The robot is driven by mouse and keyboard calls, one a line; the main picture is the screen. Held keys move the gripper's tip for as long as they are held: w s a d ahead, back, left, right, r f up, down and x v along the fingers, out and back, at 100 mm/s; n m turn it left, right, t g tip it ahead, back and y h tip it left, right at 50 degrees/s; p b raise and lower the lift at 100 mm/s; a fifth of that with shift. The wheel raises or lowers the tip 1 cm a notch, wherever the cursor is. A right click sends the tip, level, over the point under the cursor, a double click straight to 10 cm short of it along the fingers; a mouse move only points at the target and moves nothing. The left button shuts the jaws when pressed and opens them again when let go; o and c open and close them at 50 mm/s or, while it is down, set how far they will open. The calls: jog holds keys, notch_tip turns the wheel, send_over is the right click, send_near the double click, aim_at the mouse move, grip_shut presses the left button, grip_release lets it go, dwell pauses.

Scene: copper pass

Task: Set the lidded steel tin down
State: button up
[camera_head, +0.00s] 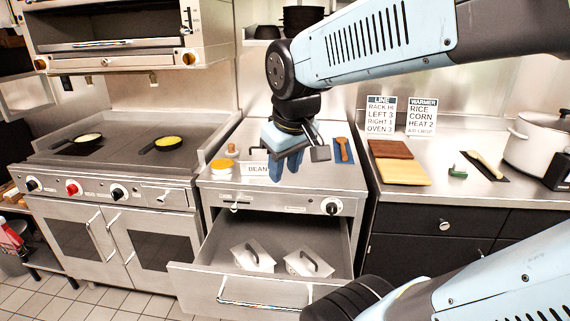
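Two lidded steel tins, a left one (252,257) and a right one (306,263), sit side by side in the pulled-out drawer (190,271). Each has a dark handle on its lid. My gripper (286,174) points down above the steel counter over the drawer, well above and apart from both tins. Its two blue fingers look spread, with nothing visible between them. The fingers hide part of the counter and the right end of a "BEANS" card (257,169).
An orange-topped round container (221,166) stands left on this counter, and a wooden-handled tool (342,147) lies on its right. Two pans (167,143) are on the stove at left. Boards (400,171) and a white pot (538,143) occupy the right counter.

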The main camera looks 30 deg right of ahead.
jog(key=s, duration=0.1)
jog(key=s+a+r+m+t, duration=0.1)
jog(key=s+r+m, duration=0.1)
jog(key=shift+a+t+y, duration=0.25)
jog(key=shift+t+y, duration=0.05)
jog(key=shift+s, duration=0.15)
dwell(1.0)
